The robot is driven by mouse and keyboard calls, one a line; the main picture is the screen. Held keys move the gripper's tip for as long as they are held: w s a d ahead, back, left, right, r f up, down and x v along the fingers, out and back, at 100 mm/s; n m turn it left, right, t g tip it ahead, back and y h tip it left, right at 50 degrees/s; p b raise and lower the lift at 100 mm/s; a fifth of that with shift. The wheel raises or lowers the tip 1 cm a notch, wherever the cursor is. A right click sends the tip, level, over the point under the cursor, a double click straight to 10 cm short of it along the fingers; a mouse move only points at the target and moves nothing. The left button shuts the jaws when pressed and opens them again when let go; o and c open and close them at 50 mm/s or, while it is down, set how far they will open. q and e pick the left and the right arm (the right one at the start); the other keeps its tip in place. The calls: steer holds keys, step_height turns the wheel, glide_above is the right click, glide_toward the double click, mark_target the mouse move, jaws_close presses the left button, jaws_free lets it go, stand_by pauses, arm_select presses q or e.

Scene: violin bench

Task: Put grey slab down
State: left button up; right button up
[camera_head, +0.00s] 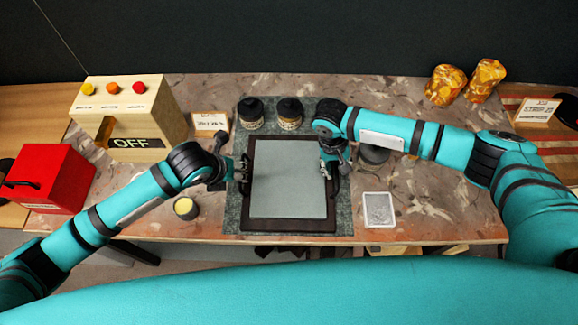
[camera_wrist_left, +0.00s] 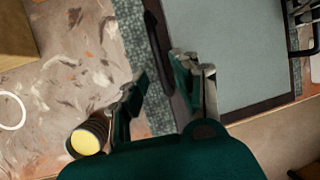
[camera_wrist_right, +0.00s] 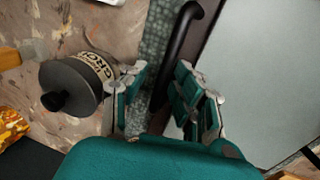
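The grey slab (camera_head: 290,185) is a flat rectangle lying within a dark brown tray (camera_head: 288,226) on a green speckled mat (camera_head: 346,218). The tray has a dark curved handle (camera_wrist_right: 181,42) on its right side. My left gripper (camera_head: 240,172) is at the tray's left side; its fingers are apart in the left wrist view (camera_wrist_left: 165,92), with nothing pinched. My right gripper (camera_head: 328,165) is at the right side; its fingers are spread in the right wrist view (camera_wrist_right: 165,95), with the handle in the gap between them. The slab's underside is hidden.
Two dark-lidded jars (camera_head: 289,113) stand behind the tray. A small yellow-topped pot (camera_head: 186,207), an OFF box (camera_head: 137,115) and a red box (camera_head: 45,180) are left. Amber lumps (camera_head: 445,84) stand far right.

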steer(key=shift+r, duration=0.15)
arm_select(q)
steer(key=v, duration=0.7)
arm_select(e)
step_height(320, 180, up, 12)
steer(key=a, duration=0.2)
steer(key=shift+w+a+f, duration=0.15)
steer(key=shift+a+f, duration=0.05)
steer(key=shift+f, duration=0.05)
arm_select(q)
steer(key=shift+s+a+r, duration=0.1)
steer(key=shift+s+a, duration=0.05)
arm_select(e)
steer(key=shift+f, duration=0.1)
